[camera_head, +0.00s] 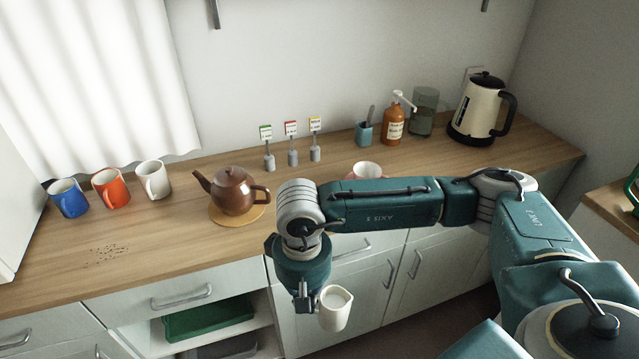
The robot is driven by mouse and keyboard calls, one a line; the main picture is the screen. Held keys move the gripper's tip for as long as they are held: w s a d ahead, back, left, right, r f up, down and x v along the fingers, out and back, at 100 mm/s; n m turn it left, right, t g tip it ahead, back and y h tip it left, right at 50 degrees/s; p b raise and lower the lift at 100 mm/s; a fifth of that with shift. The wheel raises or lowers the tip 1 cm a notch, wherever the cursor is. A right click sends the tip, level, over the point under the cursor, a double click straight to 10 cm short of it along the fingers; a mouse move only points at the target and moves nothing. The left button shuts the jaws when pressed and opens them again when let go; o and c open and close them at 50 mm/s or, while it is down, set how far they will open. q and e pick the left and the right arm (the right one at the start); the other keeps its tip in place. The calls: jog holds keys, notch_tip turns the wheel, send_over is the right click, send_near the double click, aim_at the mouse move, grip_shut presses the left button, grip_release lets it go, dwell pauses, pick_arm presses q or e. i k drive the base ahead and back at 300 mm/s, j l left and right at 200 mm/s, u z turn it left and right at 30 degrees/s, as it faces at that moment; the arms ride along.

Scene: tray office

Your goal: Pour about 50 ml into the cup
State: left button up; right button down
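My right gripper (308,299) hangs pointing down in front of the counter's front edge. It appears shut on the left side of a small white jug (335,312), which stands about upright and has white liquid inside. The exact finger contact is too small to see. A pale cup (367,169) stands on the counter behind my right forearm, which hides its lower part. Three mugs stand at the left: a blue one (69,199), an orange-red one (111,189) and a white one (154,180). My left gripper is not in view.
A brown teapot (234,192) stands on a round mat (239,217). Small labelled stands (292,152) are behind it. A brown pump bottle (393,124), a glass jar (424,111) and a kettle (478,108) stand back right. Dark crumbs (108,252) lie on the left counter.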

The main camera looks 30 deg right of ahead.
aim_at(373, 170)
jog(key=j+u, duration=0.1)
jog(key=j, duration=0.7)
jog(key=i+j+u, duration=0.1)
jog(key=j, duration=0.7)
